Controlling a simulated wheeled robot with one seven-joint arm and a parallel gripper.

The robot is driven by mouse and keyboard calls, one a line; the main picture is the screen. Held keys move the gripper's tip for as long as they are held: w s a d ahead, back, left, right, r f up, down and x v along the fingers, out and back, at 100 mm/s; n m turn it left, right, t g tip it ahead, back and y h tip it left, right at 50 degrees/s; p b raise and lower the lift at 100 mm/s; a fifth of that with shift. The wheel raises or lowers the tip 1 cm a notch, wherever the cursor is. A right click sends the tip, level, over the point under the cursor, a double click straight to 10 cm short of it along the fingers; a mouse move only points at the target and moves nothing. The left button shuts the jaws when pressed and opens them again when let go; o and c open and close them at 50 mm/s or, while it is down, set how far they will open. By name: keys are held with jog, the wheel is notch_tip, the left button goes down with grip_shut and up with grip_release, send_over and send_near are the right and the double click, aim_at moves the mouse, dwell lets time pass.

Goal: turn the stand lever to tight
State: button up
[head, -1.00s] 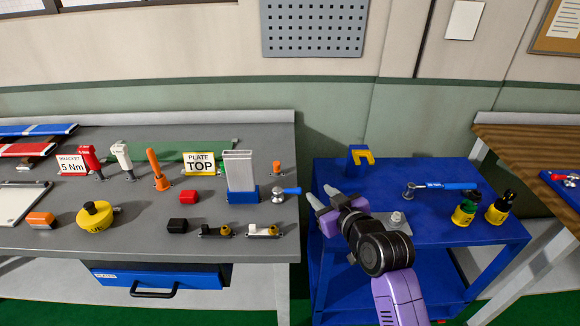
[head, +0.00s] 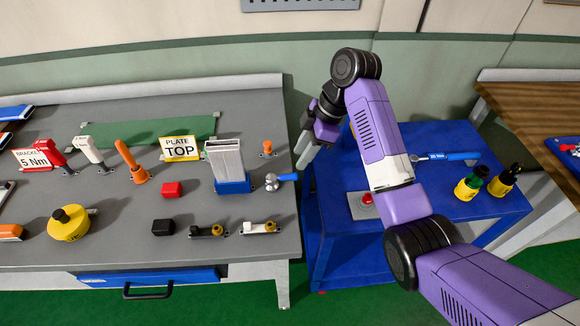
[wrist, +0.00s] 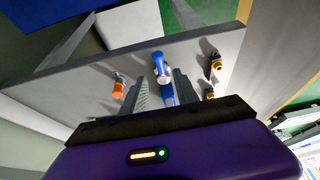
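The stand lever (head: 286,177) has a blue handle and a silver round hub. It sits at the right end of the grey bench, beside the blue-based stand (head: 233,185) that holds an upright silver profile. The handle points right, toward the bench edge. My gripper (head: 306,152) is up and to the right of the lever, fingers pointing down. In the wrist view the lever (wrist: 158,62) shows beyond my fingers, which are apart with nothing held between them. A blue part below it, partly between the fingers, looks like the stand base.
An orange-capped item (head: 267,147) stands behind the lever. Two small clamps, black (head: 208,231) and white (head: 260,227), lie in front. The blue cart (head: 440,212) holds a blue-handled wrench (head: 445,156), a red button (head: 367,199) and bottles.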

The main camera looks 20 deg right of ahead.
aim_at(289, 175)
jog(key=p+x, duration=0.1)
jog(key=x, duration=0.6)
jog(key=shift+a+f, duration=0.1)
jog(key=shift+f, duration=0.1)
grip_shut()
dwell(1.2)
